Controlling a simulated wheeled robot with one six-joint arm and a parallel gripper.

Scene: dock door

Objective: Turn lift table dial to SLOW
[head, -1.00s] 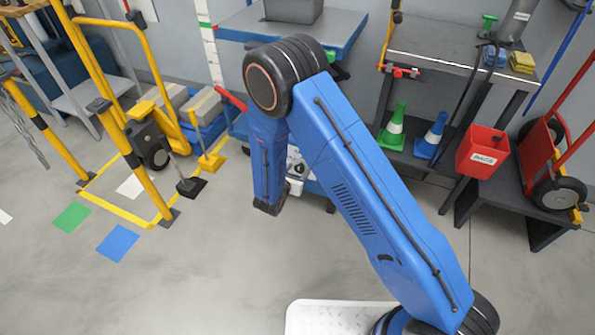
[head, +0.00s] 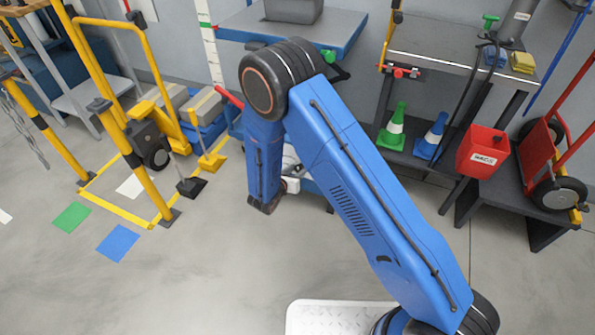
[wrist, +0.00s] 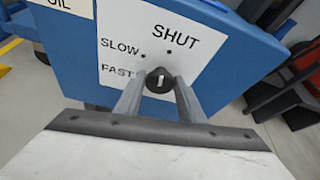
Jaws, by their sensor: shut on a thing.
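The dial (wrist: 160,74) is a small black knob with a white mark, on a white label plate (wrist: 205,62) of a blue panel in the wrist view. SLOW and FAST are printed left of it and SHUT above it. The white mark looks roughly upright; which word it points to is hard to tell. My gripper (wrist: 160,83) is shut on the dial, one grey finger on each side. The lift table (head: 345,38) shows in the head view at top centre. My arm hides the dial and my fingers there.
A grey bin (head: 293,8) stands on the lift table. A dark workbench (head: 440,50) with green and blue cones below is to the right, with a red bin (head: 482,150) beside it. Yellow rails (head: 140,165) stand at left.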

